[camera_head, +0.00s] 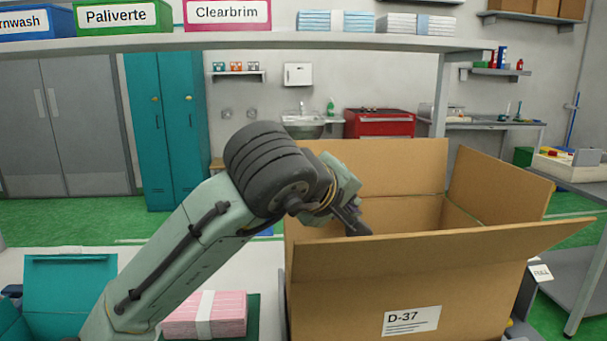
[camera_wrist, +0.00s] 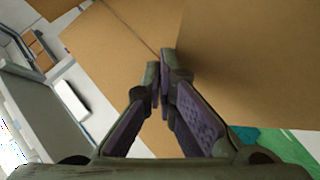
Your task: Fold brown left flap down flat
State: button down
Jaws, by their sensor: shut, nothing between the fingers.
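The brown cardboard box (camera_head: 340,300) stands upright on the right, with a D-37 label on its front. Its front flap (camera_head: 450,252) leans outward, its right flap (camera_head: 500,185) stands open, and its back flap (camera_head: 395,165) stands up. The left flap is not clearly seen in the head view; my arm and gripper cover much of that side. My gripper (camera_head: 358,228) is over the box's left part, fingers pointing down and right. In the wrist view, my gripper (camera_wrist: 160,62) is shut and empty in front of brown cardboard panels (camera_wrist: 110,45); I cannot tell whether it touches them.
A teal bin (camera_head: 70,275) and a banded pink stack (camera_head: 205,315) are left of the box. An overhead shelf (camera_head: 230,46) carries labelled bins, including Paliverte (camera_head: 122,15), and packs. A grey side table (camera_head: 580,250) stands to the right.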

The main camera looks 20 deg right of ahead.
jog(key=shift+d+f, duration=0.15)
jog(key=shift+f, duration=0.15)
dwell(0.4)
